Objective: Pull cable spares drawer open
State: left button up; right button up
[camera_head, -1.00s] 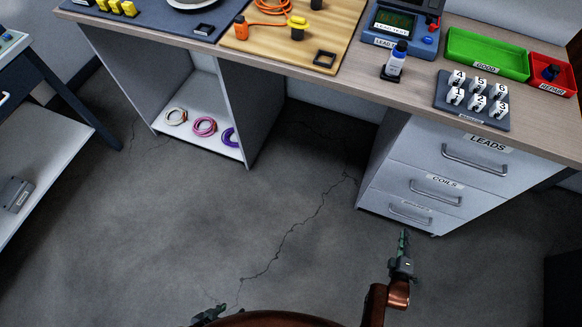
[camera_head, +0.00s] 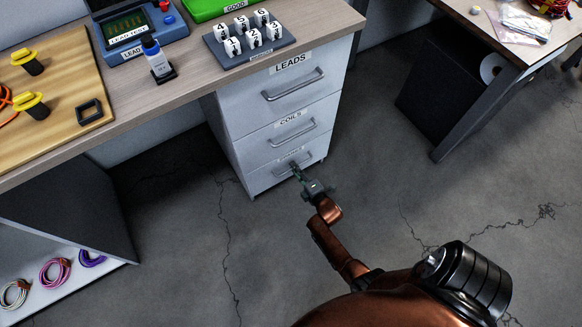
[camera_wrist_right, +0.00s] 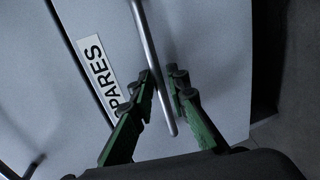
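The cable spares drawer (camera_head: 262,178) is the lowest of three in the grey cabinet under the bench; its front looks flush with the drawers above. My right gripper (camera_head: 296,168) is at this drawer's handle. In the right wrist view the metal handle (camera_wrist_right: 149,40) runs between the two green fingers of my right gripper (camera_wrist_right: 165,82). The fingers are apart, one on each side of the bar, with a small gap at the right finger. My left gripper is out of view.
The LEADS drawer (camera_head: 245,104) and COILS drawer (camera_head: 250,145) are above, both closed. A block rack (camera_head: 283,42) and a green tray (camera_head: 205,8) stand on the bench. A dark-legged table (camera_head: 470,105) is at the right. Floor before the cabinet is clear.

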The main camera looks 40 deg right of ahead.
jog(key=shift+w+d, duration=0.1)
jog(key=shift+w, duration=0.3)
jog(key=shift+c, duration=0.2)
grip_shut()
